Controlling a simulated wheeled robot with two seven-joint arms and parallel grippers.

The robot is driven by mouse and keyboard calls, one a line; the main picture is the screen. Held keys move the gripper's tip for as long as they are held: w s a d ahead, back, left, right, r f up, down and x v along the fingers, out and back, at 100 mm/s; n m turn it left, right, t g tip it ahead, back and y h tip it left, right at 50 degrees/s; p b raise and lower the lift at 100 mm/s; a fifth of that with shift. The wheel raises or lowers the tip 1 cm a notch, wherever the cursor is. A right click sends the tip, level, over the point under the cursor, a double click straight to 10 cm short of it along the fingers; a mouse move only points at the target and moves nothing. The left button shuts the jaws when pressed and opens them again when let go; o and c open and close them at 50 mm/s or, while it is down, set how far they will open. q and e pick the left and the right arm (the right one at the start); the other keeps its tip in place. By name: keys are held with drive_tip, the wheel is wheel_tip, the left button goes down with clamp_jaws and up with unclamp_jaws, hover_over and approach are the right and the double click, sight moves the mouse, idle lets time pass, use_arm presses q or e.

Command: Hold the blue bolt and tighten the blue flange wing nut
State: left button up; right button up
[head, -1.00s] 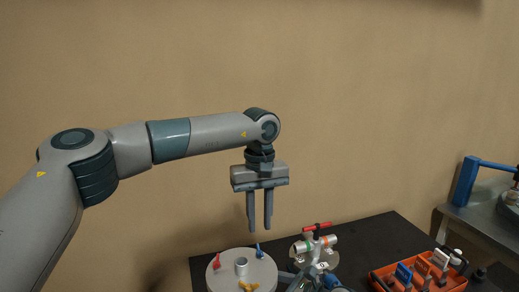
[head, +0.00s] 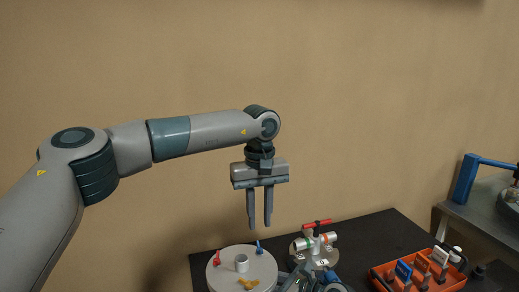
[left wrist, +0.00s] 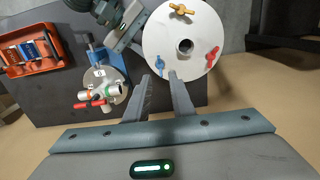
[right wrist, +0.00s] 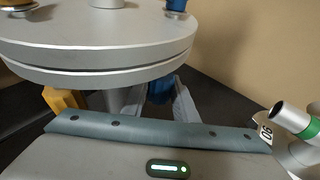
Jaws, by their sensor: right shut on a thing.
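A round light-grey plate (head: 226,280) carries a blue flange wing nut (head: 259,247), with a red one and a yellow one beside a central post. My left gripper (head: 260,227) is open and empty, pointing down above the blue wing nut. The left wrist view shows this nut (left wrist: 160,66) just beyond the fingertips (left wrist: 159,77). The blue bolt (right wrist: 160,89) shows under the plate in the right wrist view. My right gripper (right wrist: 163,98) is shut on it from the side. Most of the bolt is hidden by the plate and gripper.
A yellow bolt (right wrist: 64,99) hangs under the plate beside the right gripper. A pipe fitting with a red handle (head: 317,225) stands on a round base to the right. An orange tray (head: 412,277) of parts sits farther right on the black table (head: 372,236).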

sight(260, 249)
use_arm(q)
drive_tip(key=shift+f, duration=0.1)
idle(0.4)
drive_tip(key=shift+f, duration=3.35)
clamp_jaws()
